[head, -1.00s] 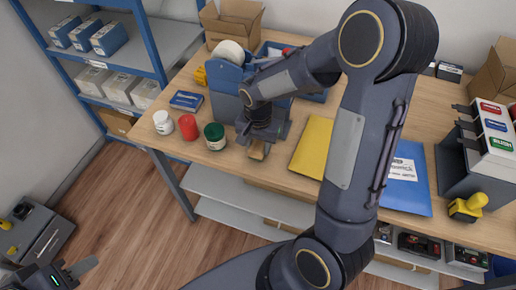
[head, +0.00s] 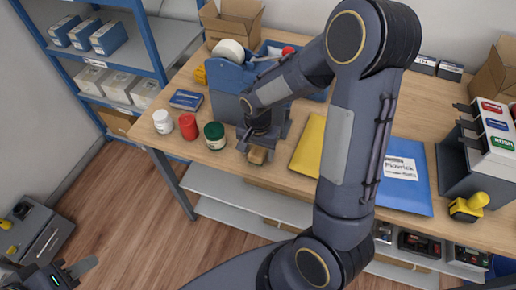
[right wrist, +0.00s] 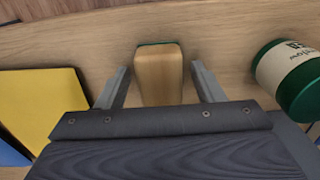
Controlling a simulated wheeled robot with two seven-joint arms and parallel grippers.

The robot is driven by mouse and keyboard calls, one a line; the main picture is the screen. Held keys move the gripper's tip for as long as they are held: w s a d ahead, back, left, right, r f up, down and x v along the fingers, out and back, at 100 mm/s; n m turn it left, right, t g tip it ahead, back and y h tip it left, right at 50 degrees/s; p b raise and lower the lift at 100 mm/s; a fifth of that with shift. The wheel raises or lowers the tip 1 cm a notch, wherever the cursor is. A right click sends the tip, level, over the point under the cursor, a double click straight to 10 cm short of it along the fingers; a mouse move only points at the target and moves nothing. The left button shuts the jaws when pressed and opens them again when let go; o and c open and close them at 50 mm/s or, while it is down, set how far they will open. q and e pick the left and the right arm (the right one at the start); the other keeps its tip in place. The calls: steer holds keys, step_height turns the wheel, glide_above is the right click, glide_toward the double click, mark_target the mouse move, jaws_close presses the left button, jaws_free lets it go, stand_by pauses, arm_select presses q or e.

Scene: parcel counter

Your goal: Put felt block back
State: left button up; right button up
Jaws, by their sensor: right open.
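The felt block (head: 257,156) is a small wooden block near the front edge of the counter, right of the green jar. The right wrist view shows its pale wooden body (right wrist: 158,78) with a thin green layer at its far end. My right gripper (right wrist: 160,72) is open, with one finger on each side of the block and a visible gap on both sides. In the head view my right gripper (head: 254,150) is over the block and partly hides it. My left gripper (head: 76,268) is at the lower left, away from the counter; its jaw opening is unclear.
A green jar (head: 214,136), red jar (head: 188,127) and white jar (head: 162,122) stand left of the block. A blue caddy (head: 224,75) is behind. A yellow envelope (head: 307,147) and blue envelope (head: 405,192) lie right.

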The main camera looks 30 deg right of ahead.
mark_target(258, 150)
step_height(258, 150, up, 12)
steer(key=s+a+r+n+t+y, duration=0.2)
steer(key=s+n, duration=0.2)
steer(key=s, duration=0.4)
steer(key=s+a+r+n+t+y, duration=0.1)
steer(key=s+a+r+n+t, duration=0.1)
steer(key=s, duration=0.7)
steer(key=shift+r+n+t+y, duration=0.2)
steer(key=shift+n+t+y, duration=0.2)
steer(key=shift+n+t, duration=0.6)
